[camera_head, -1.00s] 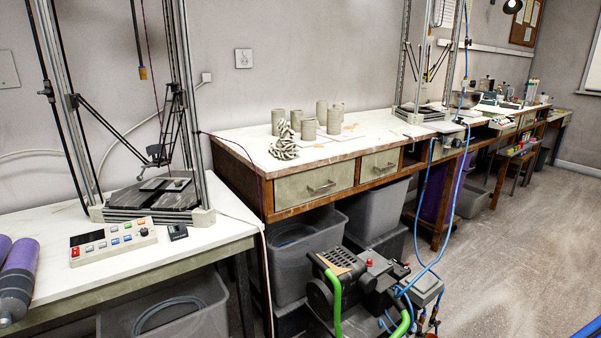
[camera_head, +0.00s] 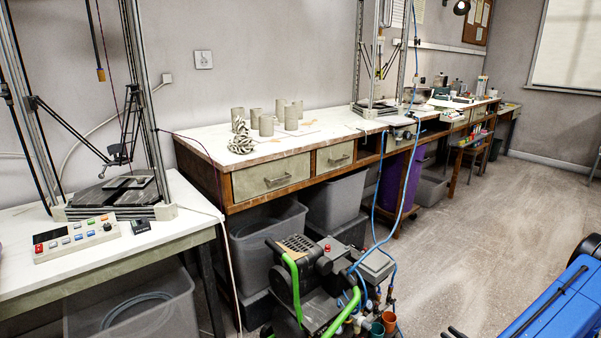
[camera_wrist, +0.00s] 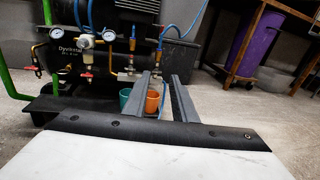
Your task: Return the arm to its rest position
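My gripper (camera_wrist: 161,76) shows in the wrist view as two grey fingers reaching forward from a dark bar. There is a clear gap between the fingers and nothing is held in it. An orange cup (camera_wrist: 152,101) shows beyond the gap, with a teal cup (camera_wrist: 125,97) to its left. In the head view, a blue part (camera_head: 560,303), which looks like my arm, enters at the lower right. My gripper cannot be made out clearly there.
A compressor (camera_head: 318,280) with green handles and blue hoses stands on the floor before the workbench (camera_head: 340,130). Clay cylinders (camera_head: 265,126) stand on the bench. A delta printer (camera_head: 115,196) is on the left table. The floor (camera_head: 480,240) at right is open.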

